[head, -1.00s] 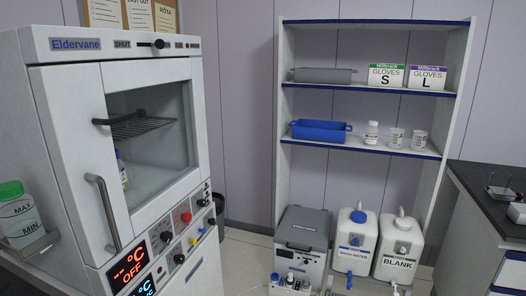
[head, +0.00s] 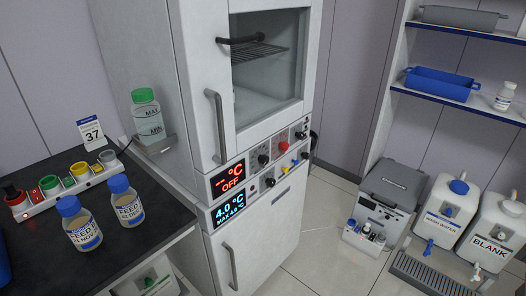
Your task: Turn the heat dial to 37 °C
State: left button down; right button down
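The white cabinet (head: 150,60) has a glass-windowed upper door with a handle (head: 216,125). Its red display (head: 228,179) reads "-- °C OFF". The blue display (head: 230,207) below reads 4.0 °C, with a smaller MAX line. Beside the displays is a control panel with a black dial (head: 263,160), a red knob (head: 283,146) and another black dial (head: 302,134). Smaller black, yellow and blue controls sit below them. The dial labels are too small to read, so I cannot tell which is the heat dial. A card (head: 92,132) reads 37. Neither gripper is in view.
A dark bench (head: 150,215) at left holds two blue-capped feed bottles (head: 78,224) (head: 127,203) and a strip of coloured cups (head: 72,180). A grey box (head: 390,190) and white canisters (head: 445,208) stand at right. The floor (head: 325,225) before the cabinet is clear.

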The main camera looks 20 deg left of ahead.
aim_at(264, 159)
jog(key=i+l+u, duration=0.15)
jog(key=u, duration=0.8)
